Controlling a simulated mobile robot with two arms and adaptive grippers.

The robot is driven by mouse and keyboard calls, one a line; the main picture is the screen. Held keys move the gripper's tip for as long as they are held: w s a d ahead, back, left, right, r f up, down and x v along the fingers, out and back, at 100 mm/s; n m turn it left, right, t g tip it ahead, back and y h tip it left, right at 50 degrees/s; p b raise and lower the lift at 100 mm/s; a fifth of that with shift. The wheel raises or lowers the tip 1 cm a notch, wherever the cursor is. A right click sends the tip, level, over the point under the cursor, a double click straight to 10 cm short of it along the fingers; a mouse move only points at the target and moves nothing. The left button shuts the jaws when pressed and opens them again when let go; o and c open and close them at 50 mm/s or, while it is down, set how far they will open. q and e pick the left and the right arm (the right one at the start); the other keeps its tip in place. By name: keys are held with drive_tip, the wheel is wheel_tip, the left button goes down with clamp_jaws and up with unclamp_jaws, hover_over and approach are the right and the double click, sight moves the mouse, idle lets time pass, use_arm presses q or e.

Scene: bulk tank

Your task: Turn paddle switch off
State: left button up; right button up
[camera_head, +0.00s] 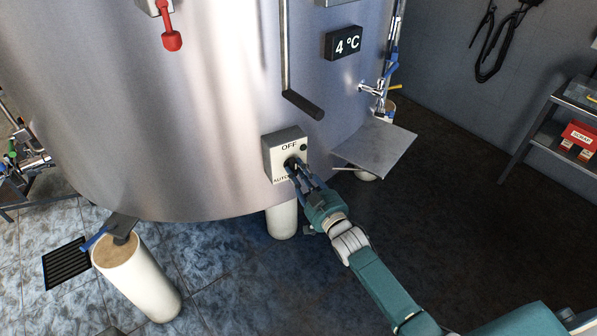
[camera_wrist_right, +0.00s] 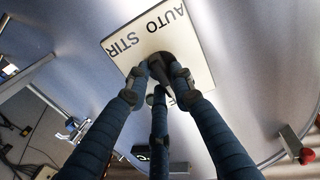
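The paddle switch is a dark knob on a light box (camera_head: 270,157) fixed to the front of the steel tank. Its plate reads OFF at the top and AUTO at the bottom, where my fingers hide part of the text. In the right wrist view the plate (camera_wrist_right: 122,42) reads AUTO STIR, and the dark knob (camera_wrist_right: 162,62) sits between my fingertips. My right gripper (camera_head: 294,168) reaches the box from the lower right; it also shows in the wrist view (camera_wrist_right: 160,74), its fingers closed in around the knob. My left gripper is not in view.
The tank (camera_head: 180,110) fills the left and middle. A long black-ended handle (camera_head: 302,104) hangs above the switch, near a 4 °C display (camera_head: 343,42). A metal plate (camera_head: 374,146) juts out to the right. A shelf (camera_head: 560,125) stands at far right; dark floor between is clear.

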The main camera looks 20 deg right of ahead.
drive_tip(key=shift+o, duration=1.3)
drive_tip(key=s+d, duration=0.2)
drive_tip(key=s, duration=1)
drive_tip(key=shift+f, duration=0.2)
drive_tip(key=s+d+f+g+h, duration=0.1)
drive_tip(key=s+f+g, duration=0.3)
drive_tip(key=f, duration=0.8)
drive_tip(key=s+f+g+h, duration=0.1)
drive_tip(key=s+f+g, duration=0.1)
drive_tip(key=s+f, duration=0.7)
drive_tip(key=s+d+f+g, duration=0.1)
drive_tip(key=s+f+g, duration=0.2)
drive_tip(key=f, duration=1.1)
drive_tip(key=s+f+g, duration=0.4)
drive_tip(key=s+f, duration=0.4)
drive_tip(key=s, duration=0.8)
drive_tip(key=s+f+g+h, duration=0.1)
drive_tip(key=s+f+g, duration=0.3)
drive_tip(key=s, duration=1.2)
wheel_tip(320, 180, down, 4)
drive_tip(key=shift+s+a+r, duration=0.1)
drive_tip(key=shift+s+a, duration=0.2)
drive_tip(key=shift+a, duration=0.05)
